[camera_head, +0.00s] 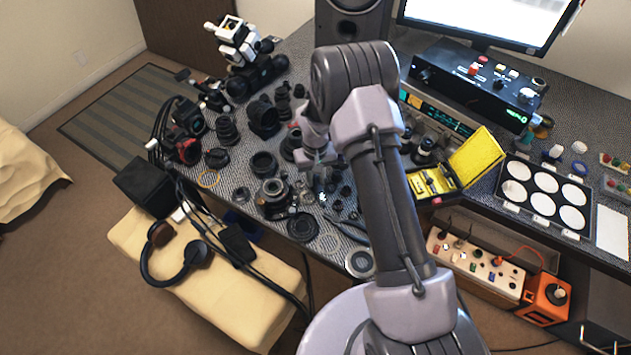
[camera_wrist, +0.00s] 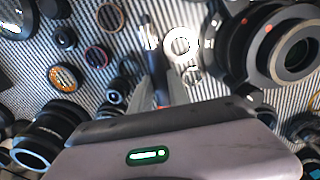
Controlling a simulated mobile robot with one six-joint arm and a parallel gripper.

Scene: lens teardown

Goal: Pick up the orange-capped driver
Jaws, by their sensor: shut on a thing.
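My gripper (camera_wrist: 166,76) is shut on a slim driver (camera_wrist: 148,36) in the wrist view. The driver's thin body sticks out past the fingertips, and a small orange-red bit shows close to the palm between the fingers. In the head view my gripper (camera_head: 318,168) is low over the patterned bench top, among the lens parts. The driver cannot be made out there.
Lens barrels and rings crowd the bench around the gripper, with a large lens (camera_wrist: 285,45) close on the right in the wrist view. A yellow open case (camera_head: 474,157) and a tray of white discs (camera_head: 545,190) stand to the right.

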